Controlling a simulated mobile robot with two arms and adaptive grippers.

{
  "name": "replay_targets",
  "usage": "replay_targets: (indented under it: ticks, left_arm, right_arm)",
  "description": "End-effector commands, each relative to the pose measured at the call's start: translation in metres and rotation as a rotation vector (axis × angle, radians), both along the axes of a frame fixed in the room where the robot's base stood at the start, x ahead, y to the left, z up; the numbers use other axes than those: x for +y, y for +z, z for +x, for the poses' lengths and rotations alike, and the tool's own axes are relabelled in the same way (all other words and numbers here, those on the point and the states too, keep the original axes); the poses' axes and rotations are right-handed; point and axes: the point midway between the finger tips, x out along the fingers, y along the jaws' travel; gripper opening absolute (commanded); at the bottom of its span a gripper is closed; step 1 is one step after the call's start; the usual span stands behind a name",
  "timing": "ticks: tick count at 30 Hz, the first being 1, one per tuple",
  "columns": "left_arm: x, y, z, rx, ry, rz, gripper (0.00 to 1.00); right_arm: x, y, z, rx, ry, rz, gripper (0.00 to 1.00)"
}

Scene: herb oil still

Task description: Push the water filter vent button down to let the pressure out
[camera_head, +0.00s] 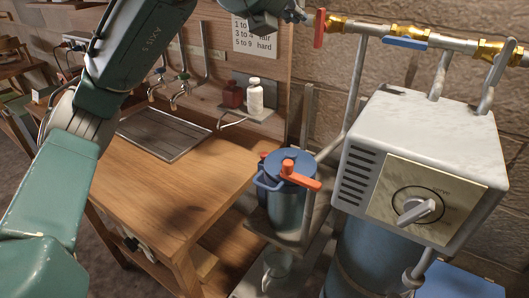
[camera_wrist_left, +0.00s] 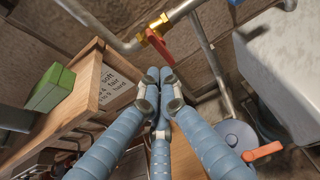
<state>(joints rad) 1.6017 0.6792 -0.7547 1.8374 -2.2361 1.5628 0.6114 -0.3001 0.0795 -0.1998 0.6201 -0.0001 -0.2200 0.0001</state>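The water filter looks to be the blue canister (camera_head: 287,205) with a blue cap and an orange handle (camera_head: 302,178), standing upright beside the wooden counter. Its blue cap (camera_wrist_left: 238,134) and orange handle (camera_wrist_left: 262,151) also show at the lower right of the left wrist view. I cannot make out a separate vent button on the cap. My left gripper (camera_head: 292,12) is at the top of the head view, well above the canister and near the red valve lever. In the left wrist view its fingers (camera_wrist_left: 159,75) are drawn together, with nothing seen between them. My right gripper is out of view.
A pipe with brass fittings, a red lever (camera_head: 320,27) and a blue lever (camera_head: 405,42) runs along the wall. A white box with a dial (camera_head: 416,211) stands right of the canister. The wooden counter (camera_head: 165,195) is mostly clear; bottles (camera_head: 255,96) stand behind.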

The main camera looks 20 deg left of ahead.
Motion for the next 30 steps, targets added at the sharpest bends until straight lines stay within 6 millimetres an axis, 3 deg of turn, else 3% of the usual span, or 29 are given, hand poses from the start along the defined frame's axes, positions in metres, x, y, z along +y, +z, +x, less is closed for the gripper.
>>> replay_targets:
  ticks: [5,13,24,30]
  left_arm:
    - [0.008,-0.024,0.011,0.031,-0.104,0.167,0.00]
    - [0.026,-0.093,0.022,0.046,-0.424,0.589,0.00]
    - [0.051,-0.180,0.001,-0.043,-0.890,1.101,0.00]
    - [0.058,-0.205,-0.012,-0.106,-1.044,1.261,0.00]
  right_arm:
    - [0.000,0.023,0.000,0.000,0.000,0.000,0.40]
    - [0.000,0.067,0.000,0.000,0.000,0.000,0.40]
    - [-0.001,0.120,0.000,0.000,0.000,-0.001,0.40]
    - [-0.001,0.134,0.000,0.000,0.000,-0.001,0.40]
